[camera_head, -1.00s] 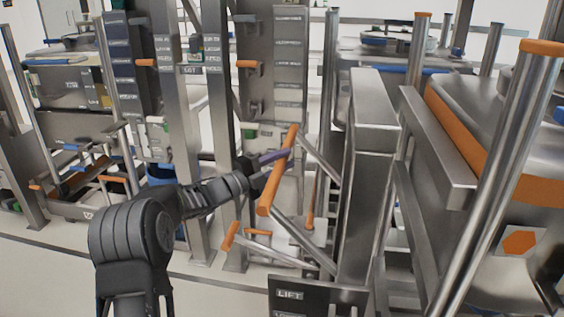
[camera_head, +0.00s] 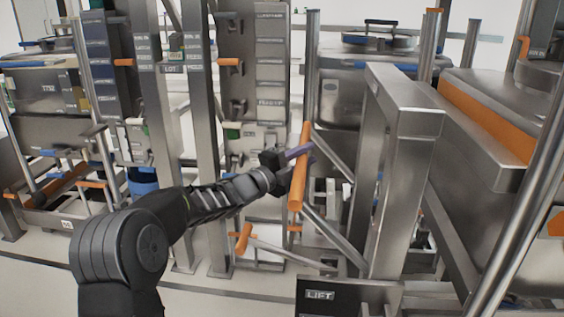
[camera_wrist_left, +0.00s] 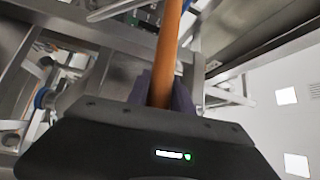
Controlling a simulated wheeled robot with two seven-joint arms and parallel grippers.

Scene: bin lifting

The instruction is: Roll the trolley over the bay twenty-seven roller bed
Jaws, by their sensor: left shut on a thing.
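The trolley (camera_head: 400,115) is a grey metal frame right of centre in the head view, with an orange push bar (camera_head: 299,190) on struts at its left side. My left gripper (camera_head: 298,165) is shut on the orange bar, with its purple fingers around the bar's middle. In the left wrist view the orange bar (camera_wrist_left: 170,50) runs between the two purple fingers (camera_wrist_left: 160,92). I cannot tell which part is the bay twenty-seven roller bed. My right gripper is not in view.
A dark sign reading LIFT (camera_head: 320,295) stands at the bottom centre. Grey steel posts (camera_head: 197,120) and label racks (camera_head: 270,60) stand behind my left arm. A steel bin with an orange band (camera_head: 485,115) is at the right. Pale floor (camera_head: 40,285) is clear at lower left.

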